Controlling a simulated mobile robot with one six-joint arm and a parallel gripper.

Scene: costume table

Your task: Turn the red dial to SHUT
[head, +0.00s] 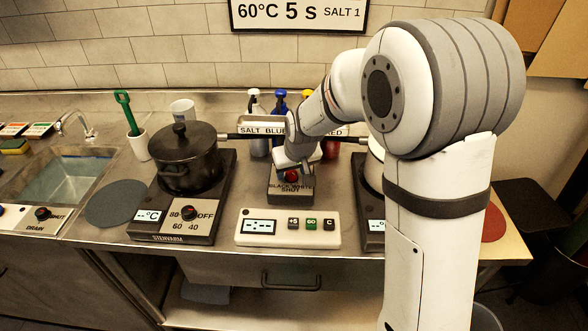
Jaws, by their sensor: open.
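The red dial (291,175) sits on a small dark box in the middle of the steel counter, labelled BLACK, WHITE and SHUT at its front. Which label the dial points at is too small to tell. My gripper (293,166) is open, just above and behind the dial, and reaches down toward it. It hides the upper part of the box. I cannot tell whether the fingers touch the dial.
A lidded dark pot (185,160) stands on a hot plate at the left. A white timer panel (287,228) lies in front of the box. Bottles, including a blue-capped one (279,103), stand behind. A sink (62,180) is at the far left.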

